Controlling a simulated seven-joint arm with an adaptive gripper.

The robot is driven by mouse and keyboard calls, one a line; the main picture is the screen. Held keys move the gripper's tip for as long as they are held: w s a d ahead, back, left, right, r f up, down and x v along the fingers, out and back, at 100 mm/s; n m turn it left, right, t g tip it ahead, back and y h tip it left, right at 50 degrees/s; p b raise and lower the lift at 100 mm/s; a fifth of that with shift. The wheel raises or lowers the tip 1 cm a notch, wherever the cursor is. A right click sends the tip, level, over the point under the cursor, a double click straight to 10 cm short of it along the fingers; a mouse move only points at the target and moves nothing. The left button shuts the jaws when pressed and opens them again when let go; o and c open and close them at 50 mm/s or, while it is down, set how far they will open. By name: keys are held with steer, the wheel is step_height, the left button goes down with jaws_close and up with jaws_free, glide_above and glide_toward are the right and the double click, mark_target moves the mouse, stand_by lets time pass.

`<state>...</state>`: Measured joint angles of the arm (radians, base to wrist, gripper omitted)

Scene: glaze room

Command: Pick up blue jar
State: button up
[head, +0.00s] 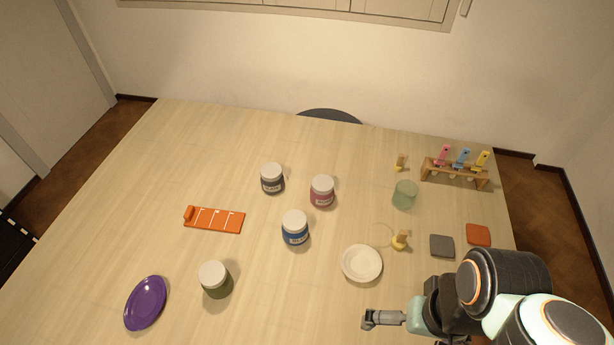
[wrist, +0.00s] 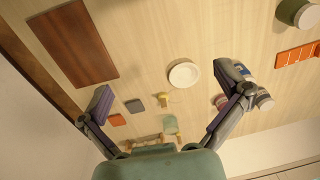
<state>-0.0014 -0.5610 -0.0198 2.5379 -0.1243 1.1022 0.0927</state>
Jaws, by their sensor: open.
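The blue jar (head: 295,234) with a white lid stands upright near the middle of the table in the head view. In the wrist view a part of the blue jar (wrist: 244,71) shows behind my right-hand finger, which hides much of it. My gripper (head: 368,319) is at the table's lower right in the head view, right of and nearer than the jar, well apart from it. In the wrist view its two fingers (wrist: 168,88) are spread wide with nothing between them that they hold.
A pink jar (head: 322,191) and a grey jar (head: 272,179) stand behind the blue jar. A white bowl (head: 362,264) lies between my gripper and the jar's right. A green jar (head: 215,280), orange strip (head: 227,221) and purple plate (head: 146,303) are left. A rack (head: 455,178) stands far right.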

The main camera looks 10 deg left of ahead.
steer(key=w+r+m+t, duration=0.25)
steer(key=w+r, duration=0.25)
steer(key=w, duration=0.4)
steer(key=w+a, duration=0.5)
steer(key=w, duration=0.7)
steer(key=n+g, duration=0.2)
glide_above(294, 221)
steer(key=w+d, duration=0.3)
steer(key=w, duration=0.1)
step_height(294, 221, down, 16)
steer(key=r, duration=0.1)
steer(key=shift+n+g+h, duration=0.4)
steer(key=shift+n+g, duration=0.15)
steer(key=shift+n, duration=0.1)
steer(key=s+a+f, duration=0.1)
steer(key=f, duration=0.2)
steer(key=s+f, duration=0.1)
steer(key=f, duration=0.1)
steer(key=s+a+f, duration=0.1)
steer(key=f, duration=0.2)
steer(key=shift+s+a+f, duration=0.45)
steer(key=shift+a+f, duration=0.1)
steer(key=shift+f, duration=0.1)
step_height(294, 221, down, 6)
steer(key=shift+r, duration=0.1)
